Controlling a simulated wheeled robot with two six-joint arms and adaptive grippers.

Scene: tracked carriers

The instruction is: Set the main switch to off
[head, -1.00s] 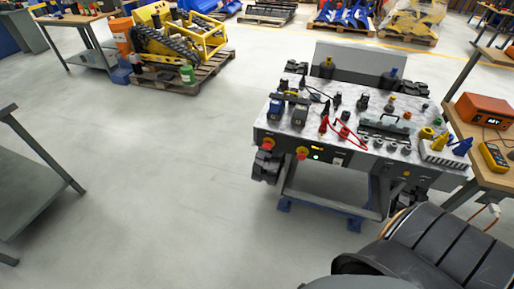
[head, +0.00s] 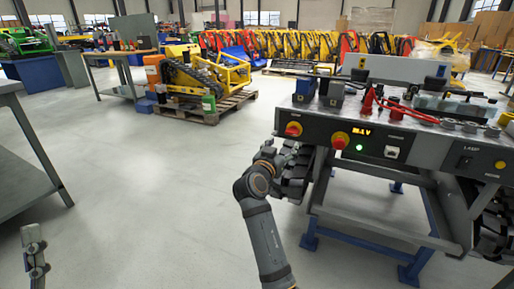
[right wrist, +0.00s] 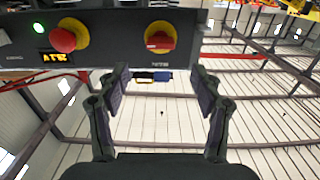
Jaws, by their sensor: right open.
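The main switch (head: 293,129) is a red rotary handle on a yellow disc, at the left end of the carrier's dark front panel. In the right wrist view, its red handle (right wrist: 159,41) lies roughly level across the disc. My right gripper (right wrist: 162,85) is open and empty, its two fingers apart below the switch in that view and not touching it. In the head view, my right gripper (head: 270,152) is just below and left of the switch. Part of my left gripper (head: 36,252) shows at the lower left; its jaw state is unclear.
A second red knob on yellow (head: 340,140) is beside the switch, next to an amber display (head: 361,132) and a green light (head: 359,148). Dark tracks (head: 297,172) are below the panel. A grey table (head: 20,165) stands left; the floor between is clear.

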